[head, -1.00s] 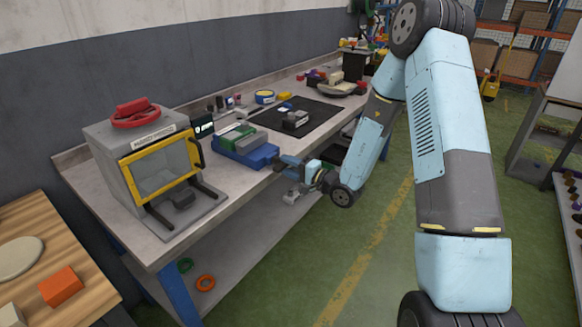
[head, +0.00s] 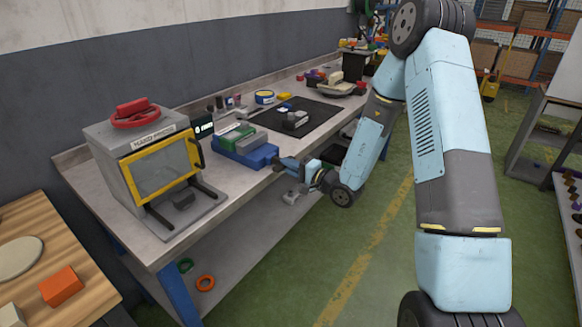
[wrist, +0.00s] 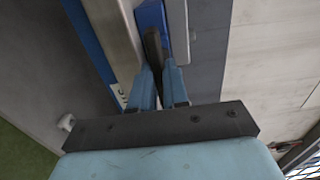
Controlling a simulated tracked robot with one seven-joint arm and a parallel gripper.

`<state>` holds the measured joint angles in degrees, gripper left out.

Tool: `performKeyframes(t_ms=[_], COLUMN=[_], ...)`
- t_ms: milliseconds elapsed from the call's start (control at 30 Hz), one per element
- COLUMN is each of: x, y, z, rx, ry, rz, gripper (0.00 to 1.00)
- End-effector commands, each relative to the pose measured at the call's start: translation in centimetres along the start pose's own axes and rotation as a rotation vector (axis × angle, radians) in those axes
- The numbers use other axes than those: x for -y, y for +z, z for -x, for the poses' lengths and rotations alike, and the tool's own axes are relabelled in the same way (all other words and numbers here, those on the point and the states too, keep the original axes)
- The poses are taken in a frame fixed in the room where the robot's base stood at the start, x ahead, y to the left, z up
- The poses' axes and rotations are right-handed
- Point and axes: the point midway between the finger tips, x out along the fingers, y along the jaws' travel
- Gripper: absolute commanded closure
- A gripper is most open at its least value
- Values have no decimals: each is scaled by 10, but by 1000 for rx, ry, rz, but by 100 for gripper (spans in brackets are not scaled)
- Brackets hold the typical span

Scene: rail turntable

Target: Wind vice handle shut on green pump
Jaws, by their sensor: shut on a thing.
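The blue vice (head: 262,157) sits at the front edge of the workbench. The green pump (head: 236,136) lies in it between its blue and grey parts; I cannot tell how tightly the jaws meet it. My gripper (head: 277,163) is at the vice's front end, over the bench edge. In the wrist view my gripper (wrist: 160,82) is shut on the dark vice handle (wrist: 152,45), which stands between the two blue fingers. A blue part of the vice (wrist: 151,15) shows beyond the fingers. The pump cannot be made out in the wrist view.
A grey cabinet with a yellow-framed window (head: 160,172) stands left of the vice. A black mat (head: 325,112) with small grey parts lies behind it. A round stand (head: 337,90) is farther back. Orange (head: 205,282) and green rings lie below the bench.

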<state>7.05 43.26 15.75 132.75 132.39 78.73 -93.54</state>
Motion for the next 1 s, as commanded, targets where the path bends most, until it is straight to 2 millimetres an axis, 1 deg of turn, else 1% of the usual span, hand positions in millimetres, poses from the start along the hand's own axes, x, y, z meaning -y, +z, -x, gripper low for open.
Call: performKeyframes(t_ms=[33,133,267,467,667,1000], x=[-1,-1,-1,-2,-2,-2], y=[-8,-2,0,1,2,3], z=[9,2,0,-1,-2,-2], rx=[-4,0,0,2,3,6], ry=[3,3,3,3,4,5], rz=[0,-4,-22,-108,-263,-587], gripper=[100,100,100,100,100,100])
